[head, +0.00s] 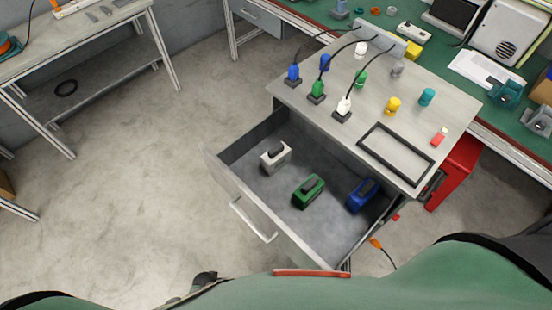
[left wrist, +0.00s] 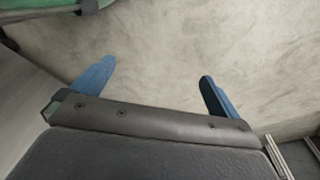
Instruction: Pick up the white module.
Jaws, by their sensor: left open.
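The white module (head: 274,156) stands in the open drawer (head: 262,196), near its back left corner. It has a dark handle on top. A green module (head: 308,191) and a blue module (head: 362,195) stand in the same drawer to its right, each apart from the others. My left gripper (left wrist: 155,85) shows in the left wrist view with two blue fingers spread apart. Nothing is between them, and only the bare floor lies beyond. Neither gripper can be made out in the head view, so their distance from the white module is unclear.
Above the drawer, the cabinet top (head: 460,112) holds several coloured plugs with cables and an empty black frame (head: 395,153). A green workbench (head: 494,119) stands behind it. A red cabinet (head: 455,172) is at the right. The floor (head: 130,200) left of the drawer is clear.

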